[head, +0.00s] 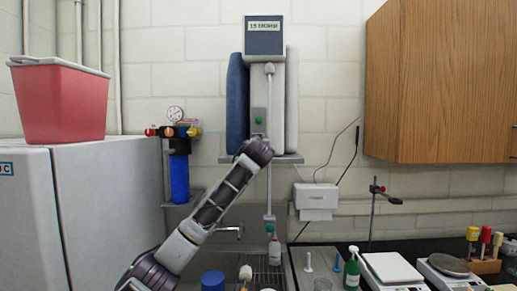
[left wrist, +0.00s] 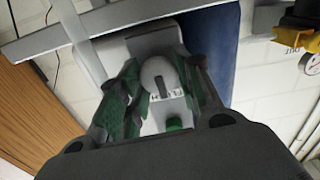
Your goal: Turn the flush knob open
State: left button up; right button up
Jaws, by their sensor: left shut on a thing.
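The flush knob (left wrist: 158,77) is a round pale knob with a dark bar on it, on the front of the grey wall-mounted water unit (head: 291,100). In the left wrist view it sits between the green-and-black fingers of my left gripper (left wrist: 157,82), which are shut on it from both sides. Partly hidden lettering shows beside the knob, and a green button (left wrist: 175,124) is close by. In the head view my left arm reaches up from below, and its wrist hides the knob and fingertips. My right gripper is in neither view.
A green button (head: 258,120) and a vertical tube with a dispensing nozzle (head: 270,218) are on the unit. A blue filter with a gauge (head: 178,175) hangs to the left. A wooden cabinet (head: 440,80) is at right. Bottles and scales (head: 391,268) stand on the bench below.

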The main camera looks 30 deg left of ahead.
pick_arm(q)
jog(key=shift+a+f+n+b, duration=0.15)
jog(key=shift+n+b, duration=1.2)
jog(key=shift+n, duration=2.95)
jog(key=shift+f+n+b, duration=0.1)
jog(key=shift+n+b, duration=1.25)
jog(key=shift+n, duration=2.95)
jog(key=o, duration=0.9)
jog(key=shift+c, duration=0.2)
jog(key=shift+o, duration=0.8)
jog(key=shift+s, duration=0.1)
jog(key=v, duration=1.2)
